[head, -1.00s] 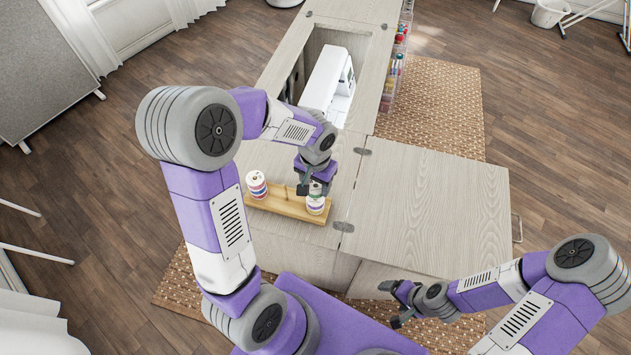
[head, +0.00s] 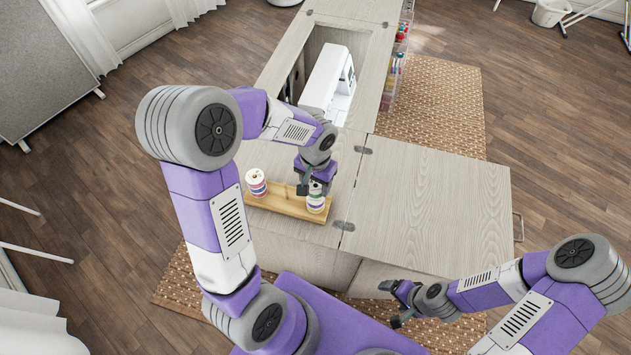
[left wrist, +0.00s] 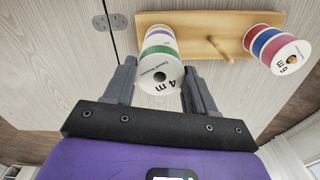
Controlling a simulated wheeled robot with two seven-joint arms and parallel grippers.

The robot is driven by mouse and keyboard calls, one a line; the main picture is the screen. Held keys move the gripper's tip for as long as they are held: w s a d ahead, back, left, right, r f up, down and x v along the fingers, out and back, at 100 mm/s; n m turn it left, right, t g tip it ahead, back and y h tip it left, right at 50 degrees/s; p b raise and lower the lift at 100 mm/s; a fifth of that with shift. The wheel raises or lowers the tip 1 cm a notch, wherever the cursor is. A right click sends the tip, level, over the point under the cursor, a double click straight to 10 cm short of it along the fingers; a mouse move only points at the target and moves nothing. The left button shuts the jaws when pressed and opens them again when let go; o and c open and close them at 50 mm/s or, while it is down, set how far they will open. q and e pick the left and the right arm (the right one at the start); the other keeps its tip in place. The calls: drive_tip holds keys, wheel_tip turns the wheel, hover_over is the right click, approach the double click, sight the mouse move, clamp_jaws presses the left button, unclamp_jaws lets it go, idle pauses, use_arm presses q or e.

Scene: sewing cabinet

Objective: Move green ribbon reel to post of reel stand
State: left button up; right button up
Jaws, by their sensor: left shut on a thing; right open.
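The green ribbon reel (left wrist: 160,66) has white flanges and a face marked 4 m. In the left wrist view it is at the near end of a stack with a purple band behind it. My left gripper (head: 316,182) has its fingers on either side of this reel and is shut on it; the fingers also show in the left wrist view (left wrist: 159,76). The wooden reel stand (head: 284,204) lies on the cabinet top. Its bare middle post (left wrist: 219,48) shows in the left wrist view. My right gripper (head: 391,304) is open and empty at the cabinet's front.
A white sewing machine (head: 327,80) sits in the cabinet opening behind. The right cabinet leaf (head: 430,205) is clear. Metal hinges (head: 344,226) lie near the stand.

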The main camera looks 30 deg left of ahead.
use_arm(q)
drive_tip(key=shift+f+b, duration=0.9)
drive_tip(key=shift+f, duration=0.25)
drive_tip(key=o, duration=1.1)
wheel_tip(320, 180, up, 8)
drive_tip(key=shift+f+p, duration=0.2)
drive_tip(key=shift+p, duration=0.85)
